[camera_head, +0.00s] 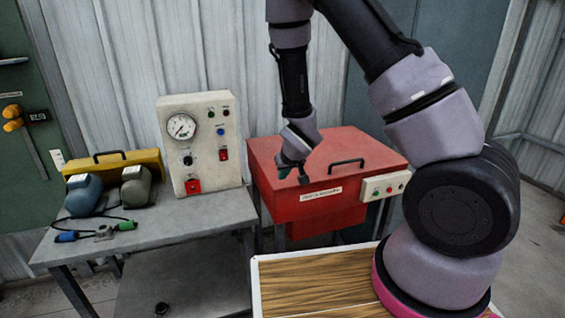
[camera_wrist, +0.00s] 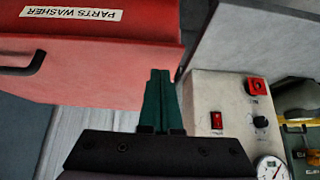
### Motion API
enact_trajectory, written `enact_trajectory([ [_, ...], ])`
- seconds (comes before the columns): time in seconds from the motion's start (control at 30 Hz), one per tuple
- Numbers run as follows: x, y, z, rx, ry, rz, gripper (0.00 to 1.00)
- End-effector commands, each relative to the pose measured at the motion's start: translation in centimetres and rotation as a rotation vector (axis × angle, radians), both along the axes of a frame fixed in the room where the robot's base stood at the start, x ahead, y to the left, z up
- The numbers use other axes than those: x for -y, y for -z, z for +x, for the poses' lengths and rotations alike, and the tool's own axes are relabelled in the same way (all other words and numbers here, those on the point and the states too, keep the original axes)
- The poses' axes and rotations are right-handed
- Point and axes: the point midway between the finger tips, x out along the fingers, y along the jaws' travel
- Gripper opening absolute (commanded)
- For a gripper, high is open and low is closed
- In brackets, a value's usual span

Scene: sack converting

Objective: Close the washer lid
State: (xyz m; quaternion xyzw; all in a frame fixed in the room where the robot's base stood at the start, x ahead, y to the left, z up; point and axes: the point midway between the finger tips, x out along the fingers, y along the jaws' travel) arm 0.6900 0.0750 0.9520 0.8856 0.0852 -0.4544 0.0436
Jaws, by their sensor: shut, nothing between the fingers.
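The red parts washer (camera_head: 325,205) stands right of the grey bench in the head view. Its red lid (camera_head: 370,150) lies flat and looks down on the tub, with a dark handle (camera_head: 346,162) on it. A white label is on the front. My gripper (camera_head: 293,174) is over the left front part of the lid, pointing down; whether it touches is unclear. In the wrist view, my gripper (camera_wrist: 157,95) has its green fingers together and empty. The washer (camera_wrist: 120,80) appears there upside down, with its label and part of the handle.
A grey bench (camera_head: 190,215) stands to the left. On it are a gauge panel (camera_head: 200,145), a yellow case (camera_head: 130,165), and two rounded pump-like units. A wooden-topped surface (camera_head: 320,285) is in front. A small button box (camera_head: 383,187) is on the washer's right front.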

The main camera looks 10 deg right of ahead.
Motion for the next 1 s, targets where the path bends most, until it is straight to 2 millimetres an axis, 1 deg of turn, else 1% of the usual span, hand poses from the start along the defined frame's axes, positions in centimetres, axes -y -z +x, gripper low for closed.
enact_trajectory([
  [0.17, 0.0, 0.6, -0.1, 0.0, -0.001, -0.001, 0.0],
  [0.6, 0.0, 0.4, -0.1, 0.001, -0.001, 0.001, 0.0],
  [0.77, 0.1, -1.0, -1.0, 0.003, -0.001, 0.002, 0.0],
  [1.0, 0.5, -4.0, -3.2, 0.002, -0.002, 0.003, 0.0],
])
